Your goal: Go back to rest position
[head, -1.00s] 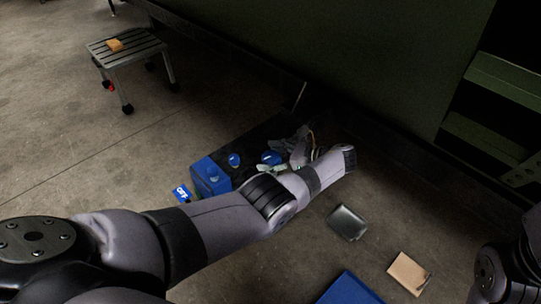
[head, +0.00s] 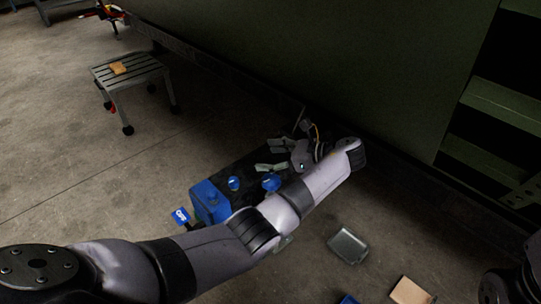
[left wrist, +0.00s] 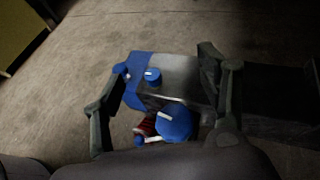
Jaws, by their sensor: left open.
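My left arm reaches across the head view from the lower left. Its gripper (head: 271,156) is open, fingers pointing left over a dark surface (head: 233,167) with blue items. In the left wrist view the open fingers (left wrist: 165,88) stand either side of a blue-and-grey box (left wrist: 180,78), with nothing visibly gripped. The blue box (head: 208,200) sits at the near-left end. A small blue round-topped item (head: 234,183) and a larger one (head: 271,182) are beside it. Part of my right arm shows at the lower right; its gripper is out of view.
A grey step stool (head: 128,70) with a tan block (head: 118,67) stands at the upper left. A dark green wall (head: 330,70) rises behind, with green shelving (head: 505,105) at right. A grey tray (head: 347,246) and tan board (head: 410,291) lie on the floor.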

